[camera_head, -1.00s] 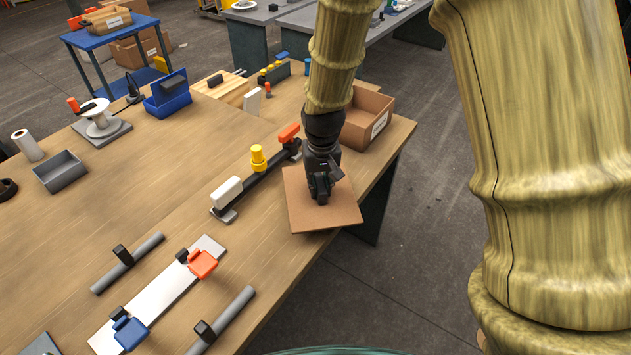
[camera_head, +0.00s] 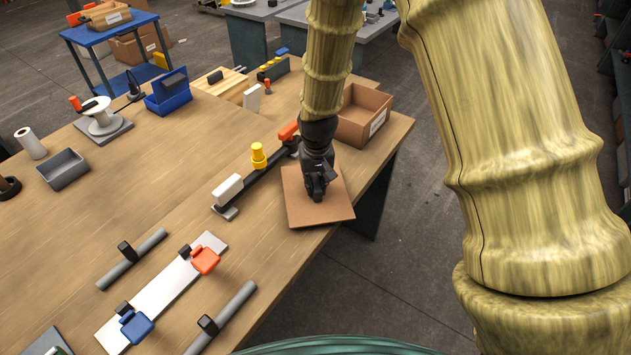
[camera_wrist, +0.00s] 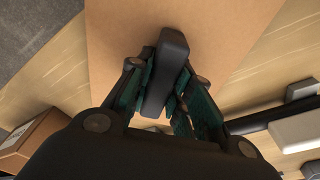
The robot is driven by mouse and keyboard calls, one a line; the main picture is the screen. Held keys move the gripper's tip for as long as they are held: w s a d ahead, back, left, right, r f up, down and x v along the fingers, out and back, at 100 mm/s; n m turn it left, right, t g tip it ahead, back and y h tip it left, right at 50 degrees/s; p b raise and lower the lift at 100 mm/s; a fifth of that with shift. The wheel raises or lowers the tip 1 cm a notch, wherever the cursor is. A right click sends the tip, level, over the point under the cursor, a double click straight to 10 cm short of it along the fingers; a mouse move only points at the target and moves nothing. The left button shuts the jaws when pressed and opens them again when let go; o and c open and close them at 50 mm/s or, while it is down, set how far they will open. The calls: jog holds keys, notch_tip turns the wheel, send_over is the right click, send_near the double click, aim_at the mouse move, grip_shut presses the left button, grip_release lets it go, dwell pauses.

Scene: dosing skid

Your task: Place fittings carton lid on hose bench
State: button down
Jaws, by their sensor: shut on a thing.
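The fittings carton lid (camera_head: 330,207) is a flat brown cardboard square with a dark handle block on top. It lies flat at the right edge of the wooden hose bench (camera_head: 140,205), or just above it; I cannot tell whether it touches. In the wrist view the lid (camera_wrist: 230,25) fills the upper middle, with its dark handle (camera_wrist: 166,75) between my fingers. My gripper (camera_head: 317,188) points down over the lid and is shut on the handle. It also shows in the wrist view (camera_wrist: 166,95). The open fittings carton (camera_head: 362,118) stands just behind the lid.
A black rail with a white block (camera_head: 228,188), a yellow knob (camera_head: 258,155) and an orange end lies left of the lid. A white plate with orange and blue clamps (camera_head: 165,287) and grey rods lie nearer. A grey tray (camera_head: 63,170) and blue bin (camera_head: 168,97) sit farther left. The bench centre is clear.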

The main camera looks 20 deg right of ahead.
aim_at(316, 183)
jog(key=shift+f, duration=0.1)
jog(key=shift+f, duration=0.1)
jog(key=c, duration=1.3)
grip_release()
jog(key=shift+s+a+r+b, duration=0.1)
jog(key=shift+s+r+b, duration=0.25)
jog(key=shift+r, duration=1.7)
jog(key=shift+s+d+r+b, duration=0.1)
jog(key=shift+r+b, duration=0.35)
jog(key=shift+r, duration=1.6)
jog(key=shift+s+a+r+b, duration=0.1)
jog(key=shift+s+r+b, duration=0.25)
jog(key=shift+r, duration=1.7)
jog(key=shift+w, duration=0.1)
